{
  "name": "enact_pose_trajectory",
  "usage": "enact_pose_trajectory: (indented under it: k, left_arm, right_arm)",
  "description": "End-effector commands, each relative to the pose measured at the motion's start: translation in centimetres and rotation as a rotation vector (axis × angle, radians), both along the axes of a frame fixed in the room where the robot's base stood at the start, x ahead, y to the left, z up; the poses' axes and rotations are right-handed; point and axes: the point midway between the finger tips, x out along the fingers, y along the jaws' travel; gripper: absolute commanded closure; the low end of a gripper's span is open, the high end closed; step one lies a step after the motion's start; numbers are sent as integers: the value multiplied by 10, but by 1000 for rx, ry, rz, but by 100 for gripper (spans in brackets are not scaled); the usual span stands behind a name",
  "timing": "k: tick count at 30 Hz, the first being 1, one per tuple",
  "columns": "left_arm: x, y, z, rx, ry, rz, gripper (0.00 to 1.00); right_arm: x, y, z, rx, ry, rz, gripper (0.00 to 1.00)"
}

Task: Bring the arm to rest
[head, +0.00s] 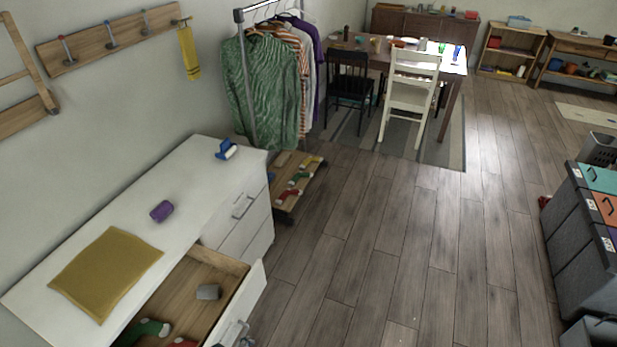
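Neither of my arms nor grippers shows in the head view. A white dresser (190,185) stands along the left wall. Its near top drawer (232,262) is pulled open. Inside the drawer lie a grey block-like item (208,292), a green sock-like item (150,328) and a red item (184,343) cut by the lower edge. On the dresser top lie a mustard cloth (106,272), a purple item (161,211) and a blue-and-white item (226,149).
A clothes rack with a green garment (262,90) stands beyond the dresser, with a low shoe shelf (298,187) below. Grey bins (575,235) with coloured lids stand at the right. A white chair (409,90) and table stand at the back. The wooden floor (400,240) between is clear.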

Motion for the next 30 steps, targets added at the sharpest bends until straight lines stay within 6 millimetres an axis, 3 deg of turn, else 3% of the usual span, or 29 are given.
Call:
enact_pose_trajectory:
  k: [1,6,17,18,23,30]
  left_arm:
    - [-14,2,-3,-32,23,125,0]
    - [-46,17,-5,-95,70,502,0]
    - [-104,56,-4,-145,117,1090,0]
    - [-106,58,-9,-146,120,1124,0]
    - [-97,57,-51,-135,133,1110,0]
    - [-94,56,-126,-118,162,1106,0]
  right_arm:
    - [2,0,18,1,-10,-1,60]
    - [2,-2,67,2,-28,-4,60]
    - [-9,-6,139,5,-57,-7,60]
    - [-9,-6,138,4,-53,-7,60]
    - [-2,-3,94,3,-34,-6,60]
    - [1,0,19,1,-4,-2,60]
